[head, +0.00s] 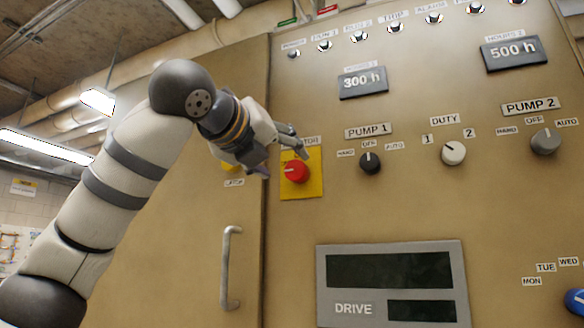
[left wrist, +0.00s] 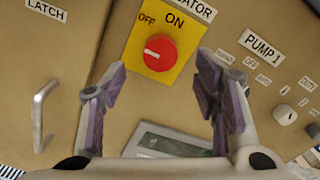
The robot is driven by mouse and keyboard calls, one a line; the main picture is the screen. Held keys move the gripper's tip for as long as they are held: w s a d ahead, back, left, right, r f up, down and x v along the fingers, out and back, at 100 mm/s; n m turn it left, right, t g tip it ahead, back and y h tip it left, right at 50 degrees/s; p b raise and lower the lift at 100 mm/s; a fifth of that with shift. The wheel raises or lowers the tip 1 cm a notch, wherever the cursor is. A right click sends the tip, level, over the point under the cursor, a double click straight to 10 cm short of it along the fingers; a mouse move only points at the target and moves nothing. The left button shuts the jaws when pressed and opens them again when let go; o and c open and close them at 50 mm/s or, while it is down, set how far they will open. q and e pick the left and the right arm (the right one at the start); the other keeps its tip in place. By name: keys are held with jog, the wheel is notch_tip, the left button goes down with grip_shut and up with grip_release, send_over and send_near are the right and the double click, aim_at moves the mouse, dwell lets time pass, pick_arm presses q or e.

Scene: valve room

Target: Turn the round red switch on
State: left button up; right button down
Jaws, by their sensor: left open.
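The round red switch (head: 296,171) sits on a yellow plate (head: 315,186) on the tan cabinet front. In the left wrist view the switch (left wrist: 160,53) shows between and beyond the fingertips, with OFF and ON labels above it. Its white mark lies on the left side of its face, toward the OFF side. My left gripper (head: 281,160) is open in front of the plate and hides part of its upper left. In the left wrist view its purple-padded fingers (left wrist: 161,78) are spread and empty, with no visible contact with the switch. My right gripper is out of view.
A door handle (head: 229,268) stands out below left of the switch. A black PUMP 1 knob (head: 370,163) is close on the right, with a DUTY knob (head: 453,153) beyond. A DRIVE display panel (head: 390,284) is below. A LATCH label (left wrist: 47,10) is left of the plate.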

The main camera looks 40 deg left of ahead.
aim_at(293, 169)
pick_arm(q)
jog(key=x, duration=0.5)
jog(key=shift+w, duration=0.15)
jog(key=shift+c, duration=0.6)
jog(key=c, duration=1)
